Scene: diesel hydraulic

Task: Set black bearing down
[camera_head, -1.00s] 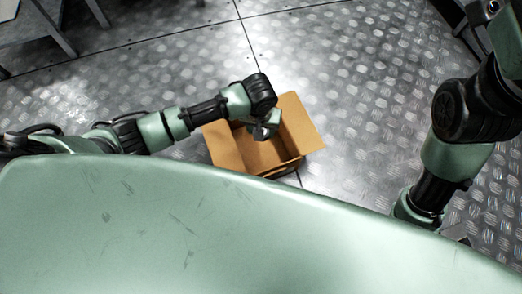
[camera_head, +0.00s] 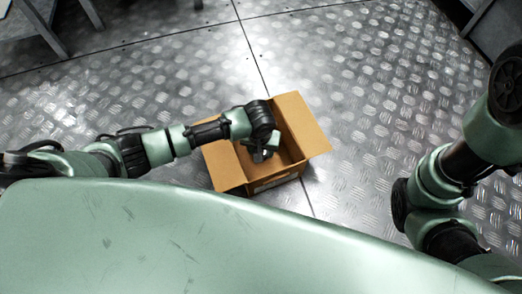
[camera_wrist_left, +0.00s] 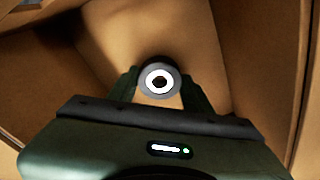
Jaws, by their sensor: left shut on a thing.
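In the left wrist view a small round black bearing (camera_wrist_left: 145,84) with a bright white ring and a dark centre sits between the fingertips of my left gripper (camera_wrist_left: 159,90), which is shut on it. The walls of an open cardboard box (camera_wrist_left: 258,50) surround it in that view. In the head view the box (camera_head: 229,168) stands on the floor with its flaps spread. My left gripper (camera_head: 262,156) reaches down into the box opening there; the bearing cannot be made out in that view. My right arm is at the right edge, and its gripper is out of the picture.
The metal tread-plate floor (camera_head: 355,90) around the box is clear. A grey table or frame (camera_head: 42,28) stands at the upper left. A dark cabinet edge (camera_head: 497,30) is at the upper right.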

